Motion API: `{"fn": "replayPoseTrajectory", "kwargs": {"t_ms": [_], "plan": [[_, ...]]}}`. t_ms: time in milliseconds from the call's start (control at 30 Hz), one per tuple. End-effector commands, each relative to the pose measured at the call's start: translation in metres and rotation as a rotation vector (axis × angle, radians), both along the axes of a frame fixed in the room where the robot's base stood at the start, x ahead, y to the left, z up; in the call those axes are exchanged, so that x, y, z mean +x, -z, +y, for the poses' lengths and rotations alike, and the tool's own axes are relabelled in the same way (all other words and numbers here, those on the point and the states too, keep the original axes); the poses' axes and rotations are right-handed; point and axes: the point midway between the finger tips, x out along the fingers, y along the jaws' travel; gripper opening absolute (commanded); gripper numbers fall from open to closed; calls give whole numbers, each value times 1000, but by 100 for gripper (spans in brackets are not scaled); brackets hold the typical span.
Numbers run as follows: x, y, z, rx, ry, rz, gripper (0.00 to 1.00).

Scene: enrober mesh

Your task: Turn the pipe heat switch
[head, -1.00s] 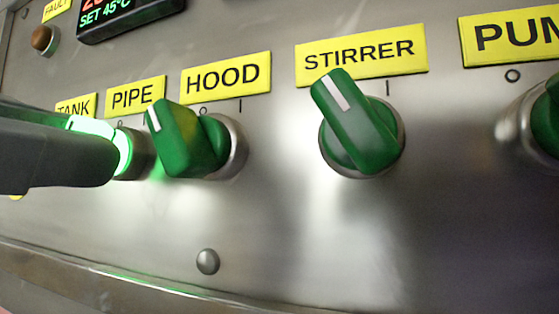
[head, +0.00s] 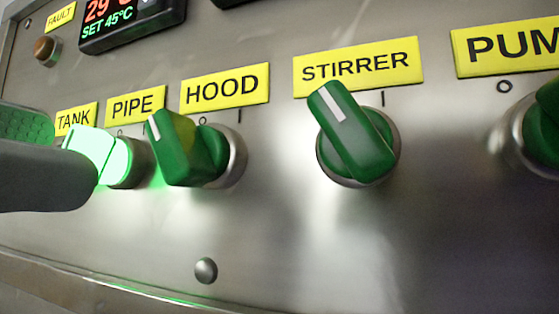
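The pipe switch (head: 100,155) is a knob glowing bright green below the yellow PIPE label (head: 136,105), at the left of the head view. Its glare hides any pointer line, so I cannot tell its exact setting. My gripper (head: 52,150) is at the left edge of the picture, just left of the knob. Its dark near finger overlaps the knob's lower left edge in the picture. The far finger's textured pad shows green, apart from the near finger. The gripper looks open, and I see nothing held. Contact with the knob cannot be told.
The unlit green hood switch (head: 185,150) stands close to the right of the pipe switch. The stirrer switch (head: 352,135) and pump switch (head: 545,130) are further right. A display (head: 130,22) and an amber lamp (head: 47,48) are above. The lower panel is clear except for a bolt (head: 206,270).

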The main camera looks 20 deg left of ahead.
Motion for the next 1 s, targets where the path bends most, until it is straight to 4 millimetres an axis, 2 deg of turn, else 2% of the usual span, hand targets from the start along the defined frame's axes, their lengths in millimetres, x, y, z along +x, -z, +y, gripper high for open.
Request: {"fn": "replayPoseTrajectory", "kwargs": {"t_ms": [200, 400, 1000], "plan": [[-37, 1, 3, 1, -3, -2, 33], [-58, 0, 5, 0, -2, -1, 33], [-61, 0, 5, 0, 0, -1, 33]]}}
